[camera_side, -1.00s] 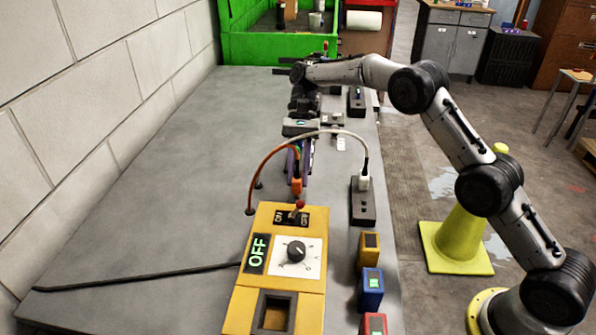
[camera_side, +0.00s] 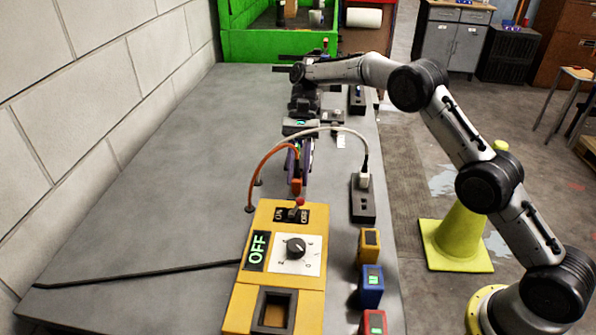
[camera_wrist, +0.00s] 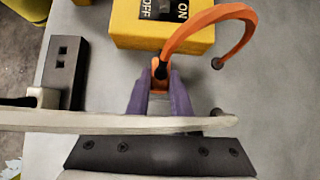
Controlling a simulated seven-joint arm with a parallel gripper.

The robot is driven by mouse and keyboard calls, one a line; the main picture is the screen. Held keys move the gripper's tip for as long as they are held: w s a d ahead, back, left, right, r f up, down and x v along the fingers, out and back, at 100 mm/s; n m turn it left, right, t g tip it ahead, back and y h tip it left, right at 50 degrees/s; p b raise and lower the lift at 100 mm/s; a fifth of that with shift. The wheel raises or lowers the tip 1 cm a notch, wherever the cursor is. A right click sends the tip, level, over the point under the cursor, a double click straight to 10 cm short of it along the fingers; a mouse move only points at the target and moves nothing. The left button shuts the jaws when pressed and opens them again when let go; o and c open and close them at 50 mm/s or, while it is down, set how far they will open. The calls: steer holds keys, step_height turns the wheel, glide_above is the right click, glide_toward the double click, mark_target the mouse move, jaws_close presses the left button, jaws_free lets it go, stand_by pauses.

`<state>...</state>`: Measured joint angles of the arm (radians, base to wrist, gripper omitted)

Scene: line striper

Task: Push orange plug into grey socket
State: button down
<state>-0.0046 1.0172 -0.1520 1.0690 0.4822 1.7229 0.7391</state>
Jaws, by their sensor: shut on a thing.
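My gripper (camera_side: 298,180) points down over the table, its purple fingers shut on the orange plug (camera_side: 296,188). In the wrist view the plug (camera_wrist: 158,69) shows between the fingertips (camera_wrist: 160,76), just beside the yellow box. An orange cable (camera_side: 264,163) arcs from the plug to the table at left. The dark grey socket block (camera_side: 362,207) lies to the right of the plug, with a white plug (camera_side: 364,181) at its far end. In the wrist view, the block (camera_wrist: 63,90) shows two square holes at left. The plug and block are apart.
The yellow control box (camera_side: 262,292) has a red-tipped switch, a dial and a lit OFF sign. Yellow (camera_side: 369,245), blue (camera_side: 371,286) and red (camera_side: 373,323) small boxes line the right edge. A white cable (camera_side: 335,130) arches past my gripper. The table's left is mostly clear.

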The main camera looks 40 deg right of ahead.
steer(key=shift+f, duration=0.5)
steer(key=c, duration=0.6)
jaws_free()
steer(key=shift+o, duration=0.2)
steer(key=shift+o, duration=1.4)
steer(key=v, duration=0.7)
